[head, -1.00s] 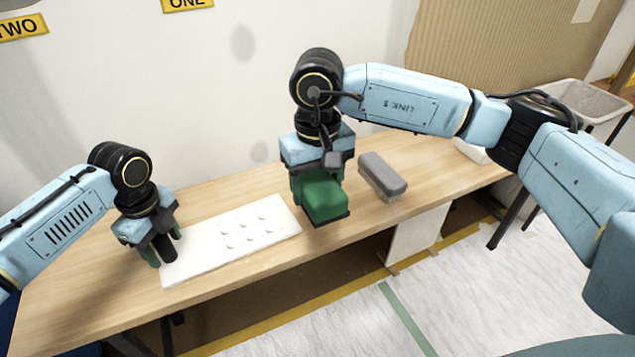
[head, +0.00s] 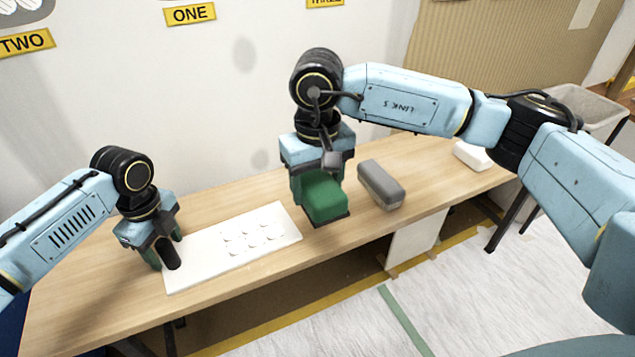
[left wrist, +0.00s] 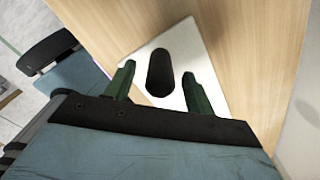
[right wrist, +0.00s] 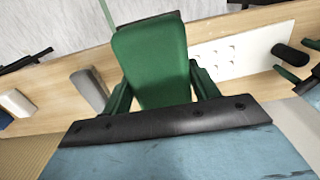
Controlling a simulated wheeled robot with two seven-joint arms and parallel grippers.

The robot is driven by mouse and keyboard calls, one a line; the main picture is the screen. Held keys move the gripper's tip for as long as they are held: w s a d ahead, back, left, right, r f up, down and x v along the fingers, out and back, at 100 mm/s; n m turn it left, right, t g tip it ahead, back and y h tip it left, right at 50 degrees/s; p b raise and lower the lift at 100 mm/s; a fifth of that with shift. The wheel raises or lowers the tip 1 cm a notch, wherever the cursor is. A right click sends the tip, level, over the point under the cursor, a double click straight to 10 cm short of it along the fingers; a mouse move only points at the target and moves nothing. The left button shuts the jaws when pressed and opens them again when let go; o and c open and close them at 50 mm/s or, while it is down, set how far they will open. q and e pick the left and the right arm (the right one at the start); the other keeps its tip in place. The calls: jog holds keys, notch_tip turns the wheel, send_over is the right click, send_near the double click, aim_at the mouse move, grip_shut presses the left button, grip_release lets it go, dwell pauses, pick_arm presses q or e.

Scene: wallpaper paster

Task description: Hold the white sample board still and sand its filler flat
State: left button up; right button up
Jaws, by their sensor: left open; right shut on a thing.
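The white sample board (head: 215,263) lies flat on the table, with several round filler spots (head: 252,236) on it. A black upright knob (head: 172,258) stands at its left end. My left gripper (head: 164,250) is open, with a finger on either side of the knob; gaps show in the left wrist view (left wrist: 158,82). My right gripper (head: 318,182) is shut on a green sanding block (head: 326,199) with a dark base, just beyond the board's right end. Whether the block touches the table I cannot tell. The board and knob also show in the right wrist view (right wrist: 246,50).
A grey brush-like block (head: 382,184) lies right of the sanding block. A white object (head: 472,156) sits at the table's far right. The wooden table (head: 245,283) has bare room in front of the board. A wall stands behind, and a grey bin (head: 580,110) beyond the right end.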

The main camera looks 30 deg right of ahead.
pick_arm(q)
jog(key=shift+f, duration=0.1)
jog(key=shift+f, duration=0.8)
grip_shut()
jog(key=shift+f, duration=0.1)
dwell(0.8)
